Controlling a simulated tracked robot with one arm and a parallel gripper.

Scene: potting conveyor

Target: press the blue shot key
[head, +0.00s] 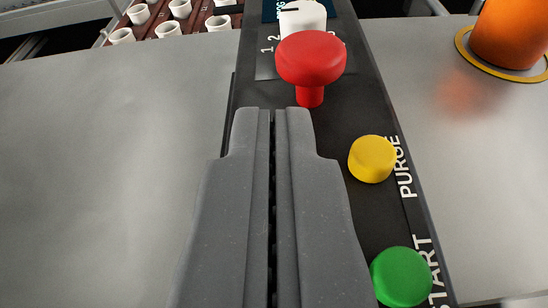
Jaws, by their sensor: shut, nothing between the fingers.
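My gripper (272,112) is shut and empty, pointing away over a black control panel (345,118). Its fingertips are just short of a red mushroom-shaped button (311,60) in the picture; whether they touch anything is not clear. A yellow key (372,159) marked PURGE is to the right of the fingers. A green key (401,276) marked START, its first letter partly cut off, is nearer at the lower right. No blue key shows; the gripper covers part of the panel's left side.
A white knob (302,17) with marks 1 and 2 stands behind the red button. An orange pot-like object (511,36) stands on a yellow ring at the upper right. Several white cups (168,29) sit in a brown rack at the upper left. The grey surface (105,165) at left is clear.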

